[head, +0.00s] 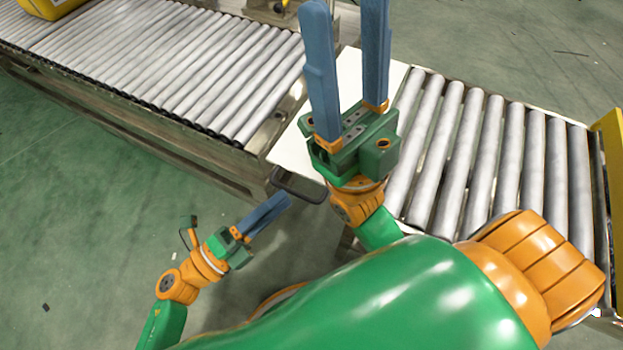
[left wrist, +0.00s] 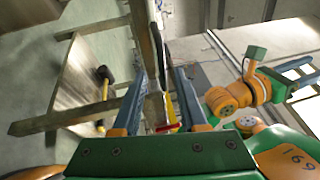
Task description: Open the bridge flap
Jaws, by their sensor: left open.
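The bridge flap (head: 292,155) looks like the white plate lying flat between the two roller conveyors. I cannot identify the flap there.
Roller conveyors lie left (head: 190,60) and right (head: 490,150) of the plate. A yellow object (head: 45,8) sits on the left one. A yellow panel (head: 609,150) stands at the far right. The left wrist view shows a yellow-handled tool (left wrist: 104,82).

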